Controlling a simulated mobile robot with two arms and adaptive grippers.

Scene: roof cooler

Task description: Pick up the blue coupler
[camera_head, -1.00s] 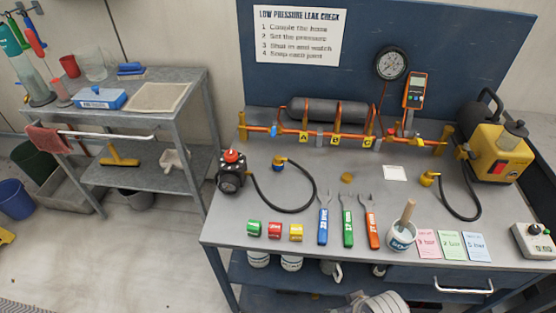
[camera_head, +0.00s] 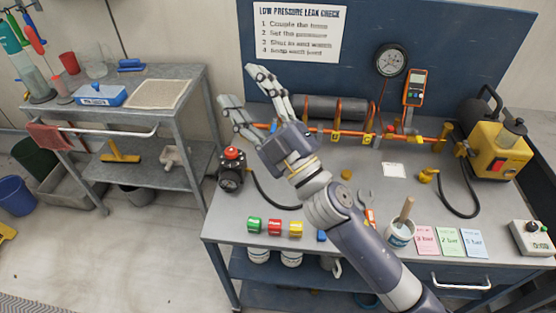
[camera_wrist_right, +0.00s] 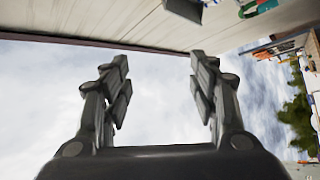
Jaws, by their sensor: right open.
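My right gripper (camera_head: 240,86) is raised over the left part of the workbench (camera_head: 226,225), with its fingers spread and empty. In the right wrist view the two dark fingers (camera_wrist_right: 160,80) are wide apart, with only cloudy sky between them. A short stretch of the hose shows below the gripper. My left gripper is not in view.
A black valve with a red knob (camera_head: 231,154) stands left of my gripper. Green (camera_head: 254,225), red (camera_head: 274,227) and yellow (camera_head: 295,229) rolls lie at the front edge. An orange manifold (camera_head: 400,137) runs along the back. A white pot (camera_head: 400,234) stands right of my forearm.

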